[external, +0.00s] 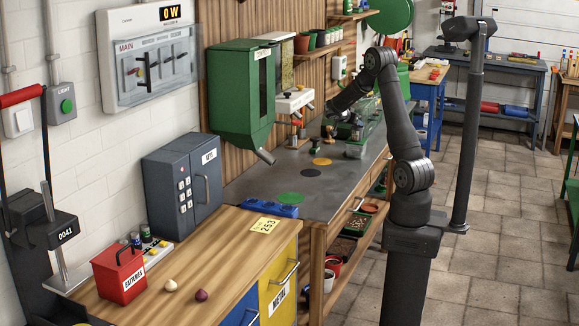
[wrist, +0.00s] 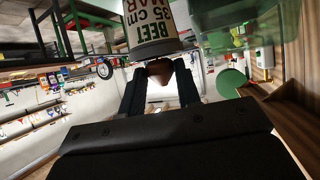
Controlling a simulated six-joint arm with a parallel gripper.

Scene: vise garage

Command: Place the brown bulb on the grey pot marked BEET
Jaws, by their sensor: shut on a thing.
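My gripper (wrist: 160,82) is shut on the brown bulb (wrist: 159,72), which shows between the two dark fingers in the wrist view. The grey pot marked BEET (wrist: 152,47) is right beyond the fingertips, with a pale label reading BEET and 35 cm. The bulb overlaps the pot's edge in this view; I cannot tell whether they touch. In the external view my gripper (external: 345,118) is over the far end of the grey workbench. The bulb cannot be made out there, and the pot is too small to identify surely.
A clear green-tinted container (wrist: 236,36) stands beside the pot. The grey workbench (external: 240,195) bears flat green, dark and yellow discs. A pale bulb (external: 171,285) and a purple bulb (external: 201,295) lie on the near wooden top by a red batteries box (external: 119,273).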

